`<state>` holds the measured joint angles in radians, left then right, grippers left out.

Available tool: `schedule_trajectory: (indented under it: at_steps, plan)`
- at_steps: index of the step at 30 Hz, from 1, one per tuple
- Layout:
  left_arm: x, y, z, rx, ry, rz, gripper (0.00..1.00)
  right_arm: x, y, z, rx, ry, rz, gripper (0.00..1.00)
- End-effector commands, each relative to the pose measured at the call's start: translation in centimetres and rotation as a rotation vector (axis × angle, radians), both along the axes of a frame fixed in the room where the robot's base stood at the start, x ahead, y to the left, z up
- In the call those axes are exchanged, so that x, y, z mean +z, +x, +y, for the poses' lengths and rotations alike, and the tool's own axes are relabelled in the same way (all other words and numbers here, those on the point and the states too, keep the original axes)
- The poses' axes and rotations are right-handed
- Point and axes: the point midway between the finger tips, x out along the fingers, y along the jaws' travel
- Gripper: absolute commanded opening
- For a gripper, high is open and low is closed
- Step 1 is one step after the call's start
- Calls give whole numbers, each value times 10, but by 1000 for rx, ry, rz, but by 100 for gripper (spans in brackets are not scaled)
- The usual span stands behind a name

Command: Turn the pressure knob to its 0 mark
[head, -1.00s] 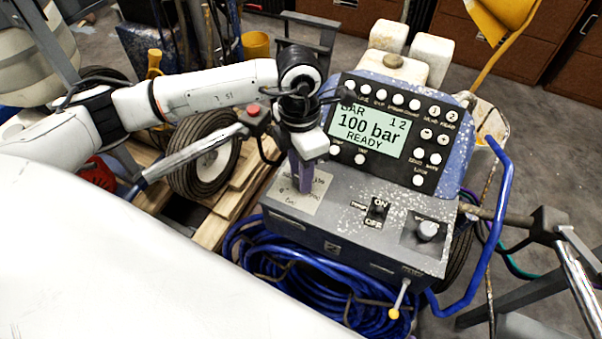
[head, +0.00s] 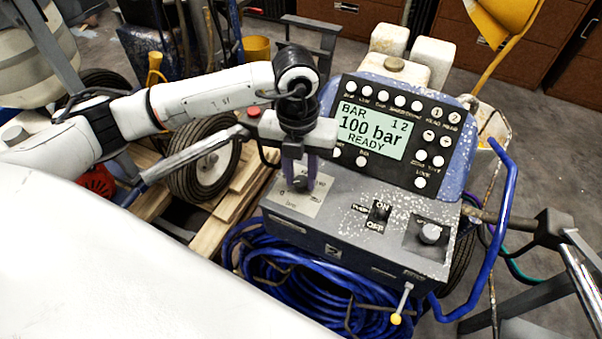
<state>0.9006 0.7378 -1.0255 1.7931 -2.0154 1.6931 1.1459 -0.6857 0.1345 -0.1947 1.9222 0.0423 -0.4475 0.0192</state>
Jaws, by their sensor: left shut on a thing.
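The control box (head: 350,228) has a pale plate (head: 312,203) at its left end, with marks too small to read surely. A small dark knob (head: 301,185) stands on this plate, mostly hidden by my left gripper (head: 301,180). The gripper points down with its purple fingers on both sides of the knob, shut on it. The knob's pointer and setting cannot be made out. The display (head: 372,130) reads "BAR", "100 bar", "READY". My right gripper is not in view.
An ON/OFF switch (head: 379,211) and a second, grey knob (head: 429,233) sit to the right on the box. A button panel (head: 431,165) rises behind. Handlebars (head: 195,153) flank the box, and a blue hose coil (head: 295,285) lies below.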

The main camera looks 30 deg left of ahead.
Motion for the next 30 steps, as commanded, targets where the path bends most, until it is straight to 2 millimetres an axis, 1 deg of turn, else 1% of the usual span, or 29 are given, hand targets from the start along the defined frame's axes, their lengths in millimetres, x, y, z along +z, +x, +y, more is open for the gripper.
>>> schedule_trajectory:
  at_steps: [9,24,25,28,30]
  plan:
    - [2,1,0,110,-1,-5,4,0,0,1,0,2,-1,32]
    - [2,2,0,130,0,-5,4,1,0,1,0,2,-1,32]
    - [2,2,0,130,0,-5,28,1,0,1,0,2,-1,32]
    - [2,1,0,129,0,-5,45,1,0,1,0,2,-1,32]
    - [1,1,0,129,-1,-4,45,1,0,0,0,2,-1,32]
